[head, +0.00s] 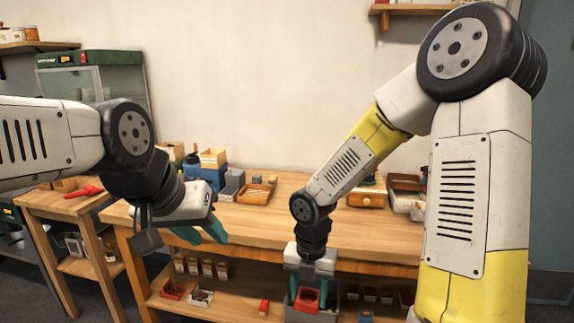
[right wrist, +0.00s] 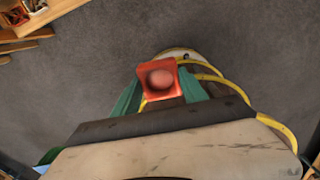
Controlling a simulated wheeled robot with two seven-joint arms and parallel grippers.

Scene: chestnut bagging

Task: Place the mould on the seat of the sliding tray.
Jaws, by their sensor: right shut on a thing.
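The mould is a red-orange square piece with a round hollow, seen in the head view (head: 307,300) low at the front of the bench. In the right wrist view the mould (right wrist: 144,80) sits between green fingers, with a rounded brownish shape at its centre. My right gripper (head: 308,284) points down and is shut on the mould. My left gripper (head: 204,234) hangs near the bench's left front, with its green fingers apart and nothing seen between them. I cannot tell which object is the sliding tray or its seat.
A wooden bench (head: 285,215) spans the middle. A wooden tray (head: 254,195), a blue container (head: 214,176) and small boxes stand along its back. A grey box (head: 334,305) lies by the mould. A lower shelf (head: 235,298) holds small red and pale items.

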